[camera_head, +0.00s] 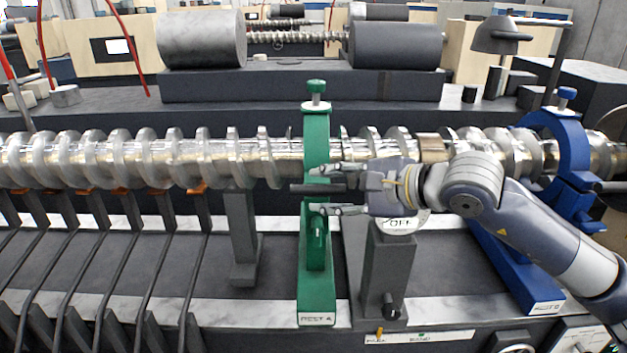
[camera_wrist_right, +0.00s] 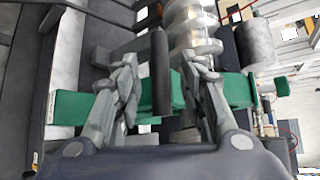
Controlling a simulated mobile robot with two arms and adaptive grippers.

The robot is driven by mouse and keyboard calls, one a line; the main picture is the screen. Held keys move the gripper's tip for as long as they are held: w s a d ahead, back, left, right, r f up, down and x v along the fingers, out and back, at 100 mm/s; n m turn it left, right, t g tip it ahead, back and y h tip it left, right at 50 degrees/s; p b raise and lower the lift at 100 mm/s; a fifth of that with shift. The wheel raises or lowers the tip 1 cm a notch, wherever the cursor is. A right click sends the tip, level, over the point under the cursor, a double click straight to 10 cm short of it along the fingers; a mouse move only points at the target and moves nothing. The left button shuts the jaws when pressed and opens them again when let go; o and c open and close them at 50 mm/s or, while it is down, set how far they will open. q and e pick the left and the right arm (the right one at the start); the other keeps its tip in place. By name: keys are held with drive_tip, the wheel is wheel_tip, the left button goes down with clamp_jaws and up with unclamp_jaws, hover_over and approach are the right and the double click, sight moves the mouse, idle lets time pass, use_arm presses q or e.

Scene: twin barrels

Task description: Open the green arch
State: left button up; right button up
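The green arch (camera_head: 316,240) stands upright around the screw shaft (camera_head: 225,155), with a green knob (camera_head: 316,90) on top and a label reading "REST A" at its base. My right gripper (camera_head: 318,190) reaches in from the right at the arch's front. Its fingers are spread, one above and one below a dark bar handle (camera_head: 330,187). In the right wrist view the handle (camera_wrist_right: 160,75) lies between the open fingers (camera_wrist_right: 162,68), with gaps visible on both sides. The green arch (camera_wrist_right: 242,90) runs across behind them. My left gripper is not in view.
A blue arch (camera_head: 570,140) stands around the shaft at the right, behind my right arm. A grey post (camera_head: 388,270) with an "OFF" plate stands just right of the green arch. Dark curved bars (camera_head: 110,270) fill the left front.

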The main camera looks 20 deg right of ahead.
sight(320, 190)
drive_tip(key=p+x, duration=0.1)
drive_tip(key=x, duration=0.3)
drive_tip(key=shift+s, duration=0.1)
drive_tip(key=shift+c, duration=0.6)
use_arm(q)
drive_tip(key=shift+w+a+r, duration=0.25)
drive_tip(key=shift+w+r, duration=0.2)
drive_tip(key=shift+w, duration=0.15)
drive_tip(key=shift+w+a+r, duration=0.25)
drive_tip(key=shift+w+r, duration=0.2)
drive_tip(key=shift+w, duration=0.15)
use_arm(e)
drive_tip(key=shift+r, duration=0.1)
clamp_jaws()
